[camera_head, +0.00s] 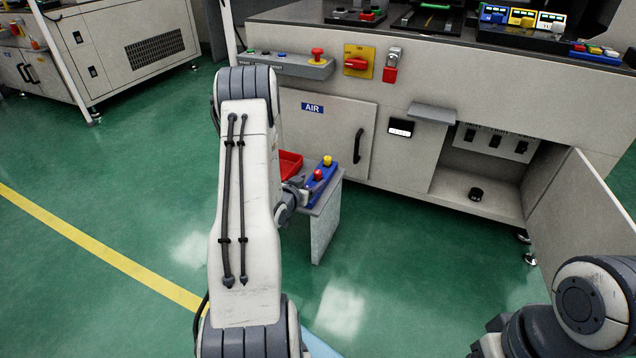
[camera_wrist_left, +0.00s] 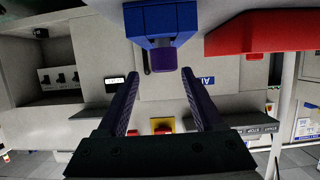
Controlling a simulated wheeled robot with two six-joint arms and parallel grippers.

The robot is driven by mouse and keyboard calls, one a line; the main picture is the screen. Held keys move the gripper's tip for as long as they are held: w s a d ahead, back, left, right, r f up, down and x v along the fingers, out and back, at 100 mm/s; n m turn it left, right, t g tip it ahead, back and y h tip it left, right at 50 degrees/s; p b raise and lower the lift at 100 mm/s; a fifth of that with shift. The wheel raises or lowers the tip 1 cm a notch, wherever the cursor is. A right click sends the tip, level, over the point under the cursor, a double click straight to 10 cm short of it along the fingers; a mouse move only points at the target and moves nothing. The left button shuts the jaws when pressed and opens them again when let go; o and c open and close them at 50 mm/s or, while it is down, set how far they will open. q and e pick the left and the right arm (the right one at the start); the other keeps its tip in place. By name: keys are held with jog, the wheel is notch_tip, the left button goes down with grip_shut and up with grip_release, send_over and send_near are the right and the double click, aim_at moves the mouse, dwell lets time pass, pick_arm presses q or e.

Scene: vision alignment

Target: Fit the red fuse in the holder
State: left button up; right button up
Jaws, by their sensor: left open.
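A blue rack (camera_head: 326,183) stands on a small grey stand and bears a piece with a red cap (camera_head: 318,175), seemingly the red fuse, and one with a yellow cap (camera_head: 327,160). My left gripper (camera_head: 303,189) is beside the rack's near end, partly hidden by my arm. In the left wrist view its open fingers (camera_wrist_left: 160,75) are empty. The blue rack (camera_wrist_left: 160,20) is ahead there, with a dark violet piece (camera_wrist_left: 163,60) just beyond the fingertips. I see no red fuse in that view. I cannot tell which thing is the holder. My right gripper is outside the frame.
A red bin (camera_head: 290,163) stands behind my left arm, beside the rack. The grey stand (camera_head: 326,225) is near a cabinet with an AIR door (camera_head: 340,135). An open bay (camera_head: 480,180) with black switches is at the right, its door (camera_head: 585,215) swung out. The green floor in front is clear.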

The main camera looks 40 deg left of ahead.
aim_at(316, 174)
pick_arm(q)
jog(key=b+x, duration=0.1)
jog(key=x, duration=0.1)
jog(key=b+x, duration=0.1)
jog(key=x, duration=0.1)
jog(key=b+x, duration=0.2)
jog(key=shift+s+a+r, duration=0.1)
jog(key=shift+a, duration=0.2)
grip_shut()
